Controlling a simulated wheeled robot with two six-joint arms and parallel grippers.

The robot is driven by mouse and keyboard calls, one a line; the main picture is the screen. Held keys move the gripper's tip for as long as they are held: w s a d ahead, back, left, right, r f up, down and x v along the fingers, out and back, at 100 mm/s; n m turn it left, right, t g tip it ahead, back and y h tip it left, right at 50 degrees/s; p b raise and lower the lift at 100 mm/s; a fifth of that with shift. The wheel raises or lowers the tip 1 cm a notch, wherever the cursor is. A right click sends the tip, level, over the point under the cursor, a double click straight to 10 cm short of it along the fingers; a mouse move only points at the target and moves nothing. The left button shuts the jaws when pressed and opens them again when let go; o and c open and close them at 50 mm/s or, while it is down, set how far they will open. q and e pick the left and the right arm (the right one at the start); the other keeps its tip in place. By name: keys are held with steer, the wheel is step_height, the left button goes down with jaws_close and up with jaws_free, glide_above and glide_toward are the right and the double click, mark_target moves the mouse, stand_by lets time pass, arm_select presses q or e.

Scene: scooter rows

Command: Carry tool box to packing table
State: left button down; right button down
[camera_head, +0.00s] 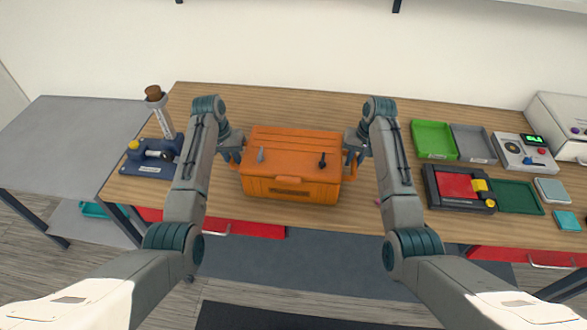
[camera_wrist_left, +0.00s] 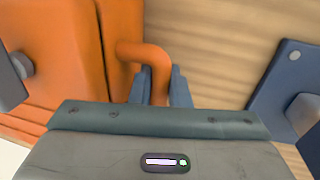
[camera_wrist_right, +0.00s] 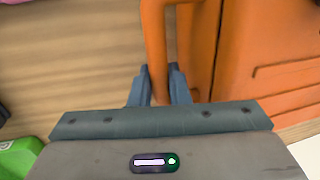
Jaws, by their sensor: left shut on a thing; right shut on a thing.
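The orange tool box (camera_head: 290,168) sits on or just above the wooden table (camera_head: 330,105), between my two arms; I cannot tell whether it touches the top. The fingertips are partly hidden in the head view.
A blue device (camera_head: 152,160) with a column stands left of the box. On the right are a green tray (camera_head: 433,140), a grey tray (camera_head: 473,143), a red-and-black device (camera_head: 457,187) and a white panel (camera_head: 525,152). A grey table (camera_head: 70,150) adjoins at left.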

arm_select(q)
steer(key=shift+w+r, duration=0.1)
steer(key=shift+r, duration=0.05)
arm_select(e)
steer(key=shift+w+r, duration=0.1)
steer(key=shift+r, duration=0.05)
